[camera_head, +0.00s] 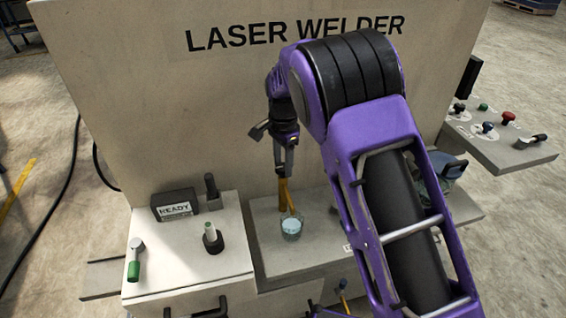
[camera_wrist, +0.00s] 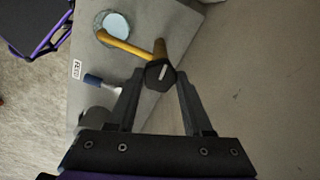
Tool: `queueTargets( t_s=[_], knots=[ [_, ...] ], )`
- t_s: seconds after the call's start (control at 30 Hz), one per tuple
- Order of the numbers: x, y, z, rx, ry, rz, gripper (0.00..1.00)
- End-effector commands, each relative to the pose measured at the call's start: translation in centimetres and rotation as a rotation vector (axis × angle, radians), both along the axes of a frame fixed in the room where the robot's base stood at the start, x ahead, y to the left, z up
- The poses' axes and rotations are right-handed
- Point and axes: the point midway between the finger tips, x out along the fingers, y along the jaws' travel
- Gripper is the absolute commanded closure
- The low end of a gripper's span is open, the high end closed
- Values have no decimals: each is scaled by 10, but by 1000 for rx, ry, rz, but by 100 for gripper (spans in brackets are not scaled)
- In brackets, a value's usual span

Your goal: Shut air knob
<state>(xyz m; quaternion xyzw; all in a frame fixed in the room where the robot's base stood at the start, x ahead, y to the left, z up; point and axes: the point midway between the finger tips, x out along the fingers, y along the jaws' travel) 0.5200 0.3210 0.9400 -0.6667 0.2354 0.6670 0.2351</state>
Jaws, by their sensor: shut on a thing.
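A black hexagonal knob (camera_wrist: 160,73) with a short white mark tops a brass pipe (camera_wrist: 126,44) in the wrist view. My gripper (camera_wrist: 159,76) has its two fingers on either side of this knob and is shut on it. In the head view my gripper (camera_head: 282,160) points down over the brass pipe (camera_head: 285,196), and its fingers hide the knob. A small label (camera_wrist: 77,69) lies on the grey ledge; I cannot read it surely. Near it is a blue-handled part (camera_wrist: 93,80).
A glass of water (camera_head: 292,227) stands under the pipe's spout. The grey machine panel (camera_head: 150,80) rises close behind my gripper. To the left are a READY display (camera_head: 175,205) and a green-handled lever (camera_head: 134,268). Buttons (camera_head: 487,127) sit on a shelf at the right.

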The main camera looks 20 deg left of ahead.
Motion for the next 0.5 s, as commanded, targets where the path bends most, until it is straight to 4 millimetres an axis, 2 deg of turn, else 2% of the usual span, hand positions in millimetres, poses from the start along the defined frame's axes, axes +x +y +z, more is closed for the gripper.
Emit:
queueTargets(
  t_s=[0.5],
  knots=[
    [1,0,2,2,-4,-98,100]
  ],
)
